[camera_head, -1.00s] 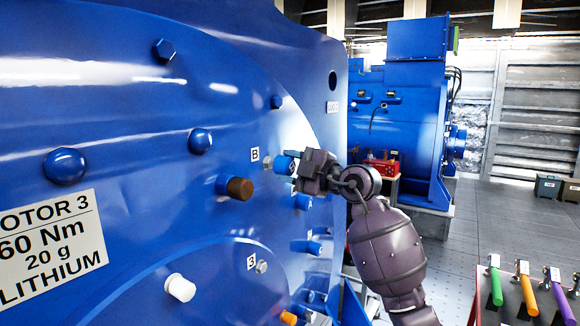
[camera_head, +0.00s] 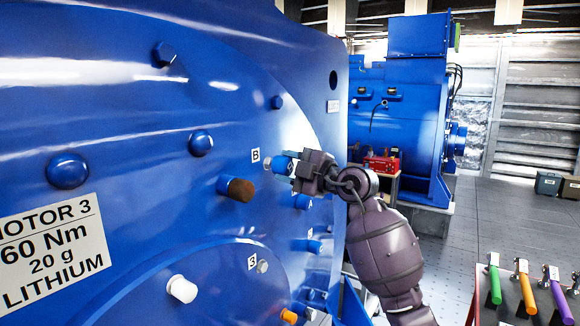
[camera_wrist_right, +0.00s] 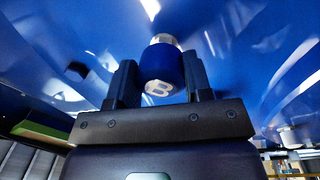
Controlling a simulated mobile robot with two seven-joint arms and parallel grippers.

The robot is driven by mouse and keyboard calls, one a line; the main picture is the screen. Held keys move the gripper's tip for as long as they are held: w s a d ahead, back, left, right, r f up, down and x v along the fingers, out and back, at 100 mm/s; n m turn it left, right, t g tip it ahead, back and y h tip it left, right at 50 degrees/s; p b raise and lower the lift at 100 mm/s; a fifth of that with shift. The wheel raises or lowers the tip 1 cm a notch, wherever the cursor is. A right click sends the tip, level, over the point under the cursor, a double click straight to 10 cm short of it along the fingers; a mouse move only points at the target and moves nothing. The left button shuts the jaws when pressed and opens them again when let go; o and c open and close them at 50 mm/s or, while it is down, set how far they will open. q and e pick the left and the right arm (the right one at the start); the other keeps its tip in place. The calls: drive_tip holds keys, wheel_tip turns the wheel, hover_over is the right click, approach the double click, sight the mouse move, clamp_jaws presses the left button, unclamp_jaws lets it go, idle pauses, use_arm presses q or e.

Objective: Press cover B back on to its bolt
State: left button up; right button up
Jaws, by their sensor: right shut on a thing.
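Cover B is a small blue cap (camera_head: 282,165) with a white end marked B. It also shows in the wrist view (camera_wrist_right: 161,68), between the two dark fingers. My right gripper (camera_head: 293,168) is shut on it and holds it in front of the blue motor face. The silver bolt (camera_head: 267,162) shows just left of the cap, below and right of the B label (camera_head: 255,155). In the wrist view the bolt's pale metal (camera_wrist_right: 164,39) shows directly beyond the cap. I cannot tell whether the cap touches the bolt. My left gripper is not in view.
Other blue caps (camera_head: 201,143), a brown plug (camera_head: 237,188) and a white plug (camera_head: 182,289) stand out from the motor face (camera_head: 120,120). A tool rack with coloured handles (camera_head: 526,294) is at lower right. Open floor lies behind my right arm.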

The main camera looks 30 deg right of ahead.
drive_tip(key=shift+w+a+p, duration=0.2)
drive_tip(key=shift+w+p, duration=0.15)
drive_tip(key=shift+w, duration=0.15)
drive_tip(key=shift+x, duration=0.75)
drive_tip(key=o, duration=1)
drive_tip(key=shift+c, duration=0.2)
